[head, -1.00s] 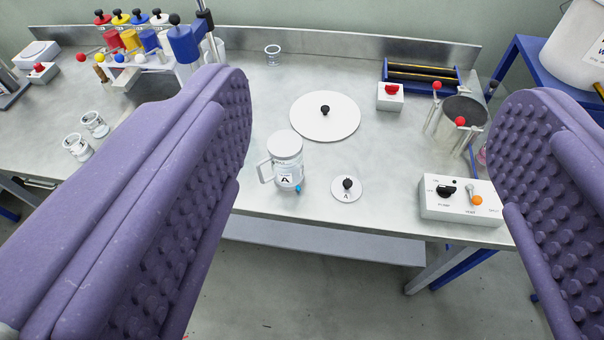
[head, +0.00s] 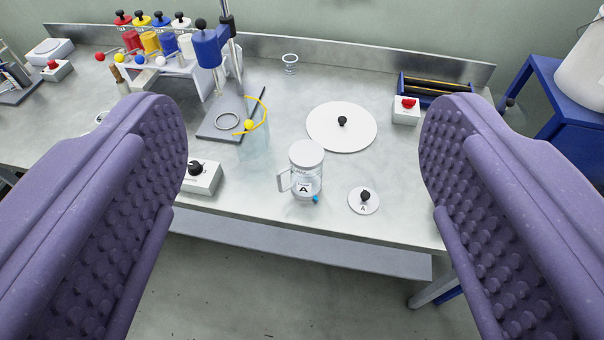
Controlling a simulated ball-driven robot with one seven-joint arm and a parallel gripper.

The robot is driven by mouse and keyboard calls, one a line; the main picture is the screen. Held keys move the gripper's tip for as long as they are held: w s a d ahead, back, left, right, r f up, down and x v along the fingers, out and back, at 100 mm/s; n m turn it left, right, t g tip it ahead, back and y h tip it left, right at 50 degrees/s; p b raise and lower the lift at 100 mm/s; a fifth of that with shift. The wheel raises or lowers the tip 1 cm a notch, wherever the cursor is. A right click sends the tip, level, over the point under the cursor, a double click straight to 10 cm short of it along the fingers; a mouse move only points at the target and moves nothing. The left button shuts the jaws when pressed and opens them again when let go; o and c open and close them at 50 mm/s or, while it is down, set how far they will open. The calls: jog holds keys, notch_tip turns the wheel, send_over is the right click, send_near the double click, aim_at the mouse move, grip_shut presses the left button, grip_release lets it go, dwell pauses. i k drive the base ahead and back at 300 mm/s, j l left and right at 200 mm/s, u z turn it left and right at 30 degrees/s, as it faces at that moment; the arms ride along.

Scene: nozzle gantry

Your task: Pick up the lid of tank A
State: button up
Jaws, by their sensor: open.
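The lid of tank A (head: 371,206) is a small white disc marked A with a black knob. It lies flat on the metal bench near its front edge. Tank A (head: 306,178) is a clear handled jug marked A, with a pale top and a small blue tap. It stands upright just left of the lid. My gripper (head: 305,112) is wide open and empty, with purple studded fingers at both sides of the picture. Lid and jug show between the fingers, farther off, and no finger touches them. The lid is nearer the right finger in the picture.
A large white disc with a black knob (head: 340,135) lies behind the lid. A stand (head: 215,130) and a tall clear vessel with a yellow ring (head: 252,140) stand left. A box with a red button (head: 405,113) is back right. Bare bench (head: 330,215) surrounds the lid.

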aim_at(364, 200)
jog(key=i+l, duration=0.15)
jog(key=i, duration=0.3)
jog(key=i+l+u, duration=0.1)
jog(key=i, duration=0.35)
jog(key=i+l, duration=0.25)
jog(key=i, duration=0.15)
jog(key=j+u, duration=0.05)
